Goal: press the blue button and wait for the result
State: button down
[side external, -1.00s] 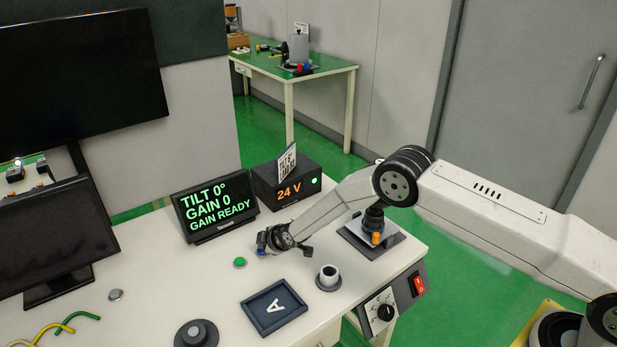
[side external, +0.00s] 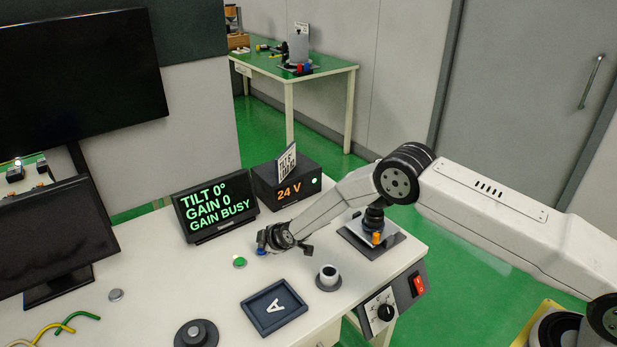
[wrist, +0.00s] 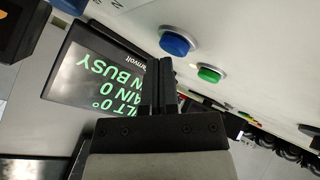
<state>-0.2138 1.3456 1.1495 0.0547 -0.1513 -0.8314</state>
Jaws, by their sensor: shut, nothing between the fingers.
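The blue button (wrist: 177,40) is a round cap in a pale ring on the white bench top. In the side external view the blue button (side external: 262,252) shows only as a small patch under my gripper (side external: 264,240). In the wrist view my gripper (wrist: 160,62) is shut and empty, its fingertips close beside the blue cap. I cannot tell whether they touch it. The green button (wrist: 209,74) is beside the blue one. The display (side external: 215,205) reads "TILT 0°, GAIN 0, GAIN BUSY" in green.
A black box reading "24 V" (side external: 287,180) stands behind my gripper. A white cup-like part (side external: 329,276), a dark tray marked A (side external: 274,308) and a round grey knob (side external: 196,333) are nearer the front. A dark monitor (side external: 55,235) stands at left.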

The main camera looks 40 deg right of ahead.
jog(key=shift+r, duration=0.45)
jog(key=shift+r, duration=0.1)
jog(key=shift+r, duration=2.4)
jog(key=s+d+r+m+g, duration=0.2)
jog(key=s+d+r+m, duration=0.1)
jog(key=s+d+r, duration=0.3)
jog(key=s+d+r+m+g, duration=0.1)
jog(key=s+d+r+m, duration=0.1)
jog(key=s, duration=0.8)
jog(key=s+d+r+m+g+h, duration=0.1)
jog(key=s+d+r+m+g, duration=0.1)
jog(key=s, duration=0.9)
jog(key=s+d+r+m+g+h, duration=0.1)
jog(key=s+d+r+m, duration=0.3)
jog(key=s, duration=0.6)
jog(key=shift+s+r, duration=0.3)
jog(key=shift+r, duration=0.3)
